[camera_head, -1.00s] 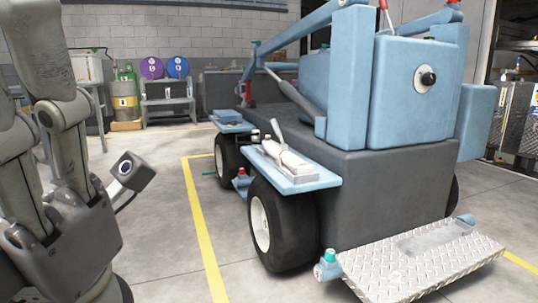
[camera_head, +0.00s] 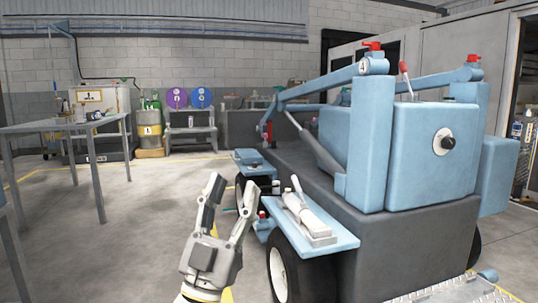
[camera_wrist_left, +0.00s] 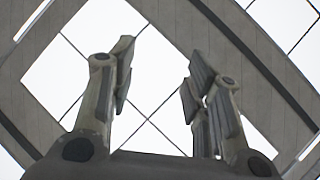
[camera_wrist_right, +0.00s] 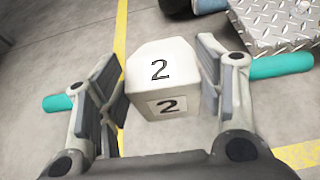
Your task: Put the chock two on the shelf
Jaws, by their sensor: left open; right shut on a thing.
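Chock two (camera_wrist_right: 160,80) is a pale block with a black 2 on its top and front faces. In the right wrist view it sits between the fingers of my right gripper (camera_wrist_right: 162,95), which is shut on it above the floor. The right gripper and the chock are out of the head view. My left gripper (camera_head: 230,190) is open and empty in front of the blue vehicle, its fingers pointing up. The left wrist view shows its fingers (camera_wrist_left: 158,80) apart against the ceiling. A grey rack (camera_head: 190,131) stands at the back wall; I cannot tell if it is the shelf.
The blue vehicle (camera_head: 420,160) fills the right side, with a side step (camera_head: 345,238) near my left gripper. A grey table (camera_head: 65,126) stands at the left. The floor between table and vehicle is clear.

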